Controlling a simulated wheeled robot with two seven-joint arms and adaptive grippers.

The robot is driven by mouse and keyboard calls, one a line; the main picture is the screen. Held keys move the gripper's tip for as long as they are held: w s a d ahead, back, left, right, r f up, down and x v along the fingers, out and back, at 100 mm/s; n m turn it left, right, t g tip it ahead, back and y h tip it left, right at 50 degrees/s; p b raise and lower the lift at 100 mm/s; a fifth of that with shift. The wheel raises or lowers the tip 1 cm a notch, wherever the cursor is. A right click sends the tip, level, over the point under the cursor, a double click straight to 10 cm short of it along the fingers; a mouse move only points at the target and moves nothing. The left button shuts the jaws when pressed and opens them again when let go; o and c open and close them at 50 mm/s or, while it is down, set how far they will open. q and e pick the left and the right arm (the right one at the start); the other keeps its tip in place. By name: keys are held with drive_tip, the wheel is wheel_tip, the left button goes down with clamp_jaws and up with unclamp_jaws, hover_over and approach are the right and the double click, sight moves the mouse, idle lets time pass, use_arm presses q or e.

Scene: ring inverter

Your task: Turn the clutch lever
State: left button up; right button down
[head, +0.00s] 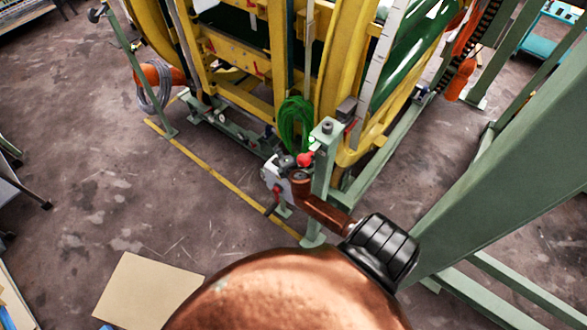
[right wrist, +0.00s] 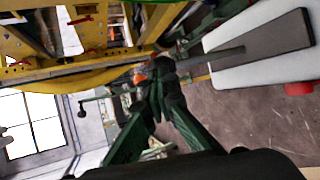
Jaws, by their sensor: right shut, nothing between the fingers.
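A small grey box (head: 272,177) is fixed beside a green upright post (head: 322,165) at the machine's front corner. A thin lever with a red part (head: 276,192) and a dark lower end hangs down at this box. A red knob (head: 305,159) sits just above, next to the post. I cannot tell for sure which of these is the clutch lever. My copper right arm reaches to this spot, and its gripper is small and partly hidden there. In the right wrist view my right gripper (right wrist: 160,72) has its dark green fingers together, with nothing seen between them. My left gripper is out of view.
The yellow machine frame (head: 345,60) stands close behind the post, with a green cable coil (head: 295,122) hanging on it. A thick green beam (head: 510,170) crosses the right side. A cardboard sheet (head: 145,290) lies on the floor. Open floor spreads to the left.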

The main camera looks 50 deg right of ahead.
drive_tip(key=shift+w, duration=0.45)
drive_tip(key=shift+a, duration=0.1)
idle(0.4)
drive_tip(key=r+p+v, duration=0.1)
drive_tip(key=p+v, duration=0.2)
drive_tip(key=v, duration=1.1)
drive_tip(key=shift+w, duration=0.25)
drive_tip(key=shift+f, duration=0.15)
